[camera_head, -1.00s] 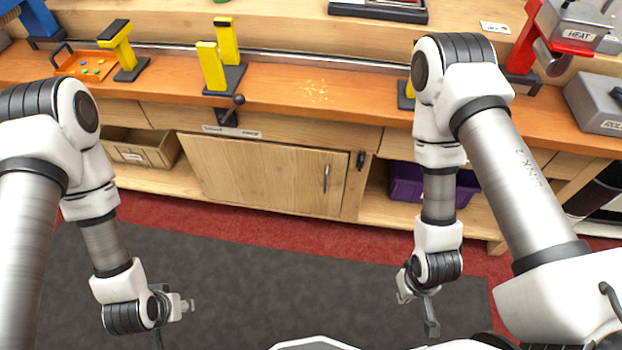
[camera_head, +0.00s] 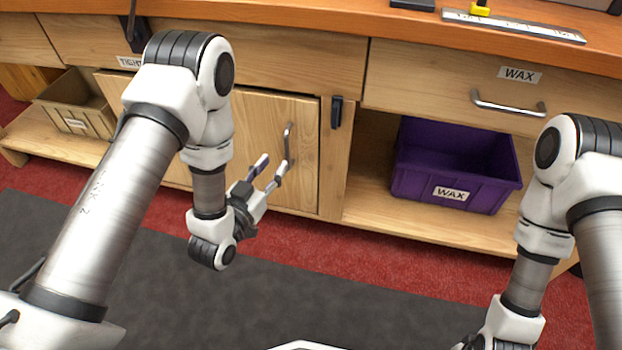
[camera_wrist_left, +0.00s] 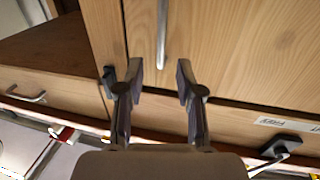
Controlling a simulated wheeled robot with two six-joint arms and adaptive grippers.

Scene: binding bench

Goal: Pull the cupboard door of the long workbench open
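The cupboard door (camera_head: 258,110) of the long workbench is light wood and looks shut, flush with the frame. Its upright metal bar handle (camera_head: 287,143) is near the door's right edge. My left gripper (camera_head: 272,168) is open and empty, in front of the door just below the handle. In the left wrist view, the handle (camera_wrist_left: 161,35) lies ahead of the gap between the open fingers (camera_wrist_left: 160,78), apart from both fingertips. The left arm hides part of the door's left side. Of my right gripper, only a sliver (camera_head: 469,343) shows at the bottom edge; its fingers are out of frame.
A black catch (camera_head: 336,112) sits on the post right of the door. A purple WAX bin (camera_head: 455,165) stands on the open shelf under the WAX drawer (camera_head: 440,85). A tan bin (camera_head: 75,105) is at the left. The red floor and grey mat (camera_head: 290,290) are clear.

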